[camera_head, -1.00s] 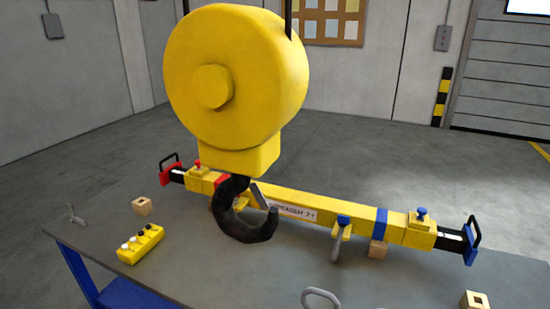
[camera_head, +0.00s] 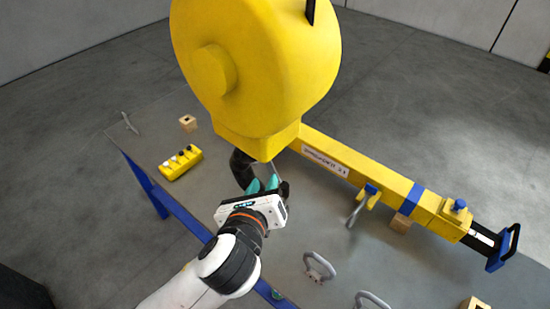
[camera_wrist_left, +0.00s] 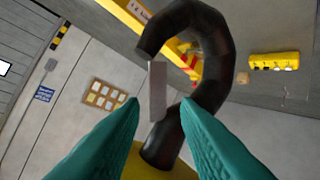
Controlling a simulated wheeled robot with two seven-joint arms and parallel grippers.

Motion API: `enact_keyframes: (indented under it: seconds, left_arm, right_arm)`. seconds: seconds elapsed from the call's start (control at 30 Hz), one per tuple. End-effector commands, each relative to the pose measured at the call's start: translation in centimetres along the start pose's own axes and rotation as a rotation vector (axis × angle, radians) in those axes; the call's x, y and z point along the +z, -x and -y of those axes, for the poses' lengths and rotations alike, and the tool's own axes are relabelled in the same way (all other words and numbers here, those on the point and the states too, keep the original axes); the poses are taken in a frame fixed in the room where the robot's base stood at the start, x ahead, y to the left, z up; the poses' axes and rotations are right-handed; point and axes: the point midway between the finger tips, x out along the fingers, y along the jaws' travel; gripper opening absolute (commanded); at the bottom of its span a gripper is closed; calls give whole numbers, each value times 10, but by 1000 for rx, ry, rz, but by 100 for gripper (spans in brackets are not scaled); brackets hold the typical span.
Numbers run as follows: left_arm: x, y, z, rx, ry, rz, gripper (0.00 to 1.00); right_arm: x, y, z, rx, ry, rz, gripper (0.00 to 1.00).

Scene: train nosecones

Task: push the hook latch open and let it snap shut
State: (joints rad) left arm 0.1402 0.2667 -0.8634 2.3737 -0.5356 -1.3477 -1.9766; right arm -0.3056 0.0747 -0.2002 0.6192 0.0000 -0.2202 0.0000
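The black hook (camera_head: 242,170) hangs below the yellow hoist block (camera_head: 255,75), partly hidden by the block and my left gripper in the head view. In the left wrist view the hook (camera_wrist_left: 215,60) curves over the top and right, appearing inverted. Its latch, a thin grey bar (camera_wrist_left: 157,90), spans toward the hook tip, so the mouth looks closed. My left gripper (camera_head: 264,184) is at the hook. Its teal fingers, seen closer in the left wrist view (camera_wrist_left: 160,102), are apart, with the latch showing between the tips; contact cannot be told. My right gripper is not in view.
A yellow spreader beam (camera_head: 350,172) lies across the table (camera_head: 225,130) behind the hook. A yellow button box (camera_head: 181,163), a wooden block (camera_head: 188,123) and grey shackles (camera_head: 318,267) lie around. The table's left part has free room.

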Motion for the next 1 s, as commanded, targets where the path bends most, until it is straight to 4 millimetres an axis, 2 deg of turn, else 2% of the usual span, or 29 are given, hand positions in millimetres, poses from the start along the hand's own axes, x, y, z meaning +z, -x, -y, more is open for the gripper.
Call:
enact_keyframes:
  seconds: [0.17, 0.4, 0.6, 0.87, 1.0]
  left_arm:
    - [-3, -38, -1, -4, 0, 0, 29]
    - [-2, -74, -1, -1, 3, 1, 29]
    - [0, -86, 0, 0, 3, 1, 29]
    - [0, -87, 0, 1, 4, 1, 29]
    - [0, -87, 0, 1, 4, 1, 6]
  right_arm:
    - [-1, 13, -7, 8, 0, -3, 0]
    - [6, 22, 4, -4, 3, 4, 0]
    - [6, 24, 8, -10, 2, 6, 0]
    - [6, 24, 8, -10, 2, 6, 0]
    - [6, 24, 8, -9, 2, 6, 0]
